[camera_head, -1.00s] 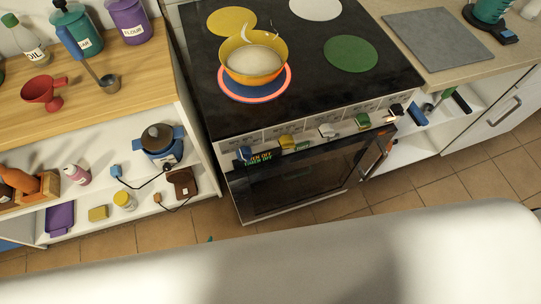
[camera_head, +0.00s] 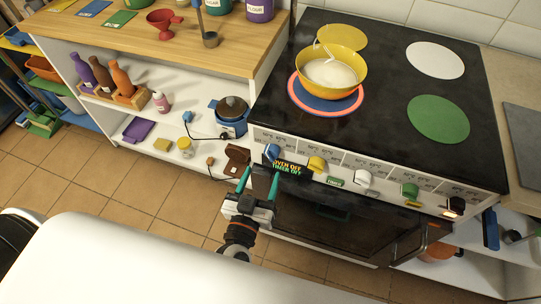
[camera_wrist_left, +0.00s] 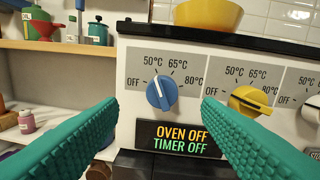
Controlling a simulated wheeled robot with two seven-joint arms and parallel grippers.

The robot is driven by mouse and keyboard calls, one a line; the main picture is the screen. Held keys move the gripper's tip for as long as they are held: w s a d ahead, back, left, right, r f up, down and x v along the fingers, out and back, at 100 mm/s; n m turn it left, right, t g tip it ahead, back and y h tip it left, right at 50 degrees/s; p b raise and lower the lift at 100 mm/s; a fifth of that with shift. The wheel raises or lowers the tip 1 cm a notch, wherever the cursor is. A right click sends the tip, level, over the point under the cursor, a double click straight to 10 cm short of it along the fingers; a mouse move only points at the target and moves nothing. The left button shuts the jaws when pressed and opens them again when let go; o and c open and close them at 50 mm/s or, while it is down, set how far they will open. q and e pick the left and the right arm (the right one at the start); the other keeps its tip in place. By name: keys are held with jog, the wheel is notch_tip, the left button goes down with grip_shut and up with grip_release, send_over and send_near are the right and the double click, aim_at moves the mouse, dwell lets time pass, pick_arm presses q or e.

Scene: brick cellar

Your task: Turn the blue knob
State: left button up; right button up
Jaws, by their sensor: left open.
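The blue knob (camera_head: 272,151) is the leftmost on the stove's front panel. It also shows in the left wrist view (camera_wrist_left: 161,93), its white line pointing up and slightly left, near the 50°C mark. My left gripper (camera_head: 259,181) has teal fingers and is open and empty, in front of the panel, below the knob in the head view. In the left wrist view the fingers (camera_wrist_left: 158,118) stand on either side of the knob, apart from it. My right gripper is not in view.
A yellow knob (camera_head: 316,164) sits right of the blue one, with more knobs beyond. A display (camera_wrist_left: 182,139) below reads OVEN OFF, TIMER OFF. A yellow pot (camera_head: 347,85) stands on the blue burner with a glowing ring (camera_head: 293,92). Shelves are at left.

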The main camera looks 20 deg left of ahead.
aim_at(270, 158)
pick_arm(q)
jog(key=w, duration=0.7)
jog(key=shift+d, duration=0.1)
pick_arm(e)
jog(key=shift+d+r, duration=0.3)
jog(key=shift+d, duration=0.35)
pick_arm(q)
jog(key=c, duration=1)
jog(key=shift+p, duration=0.3)
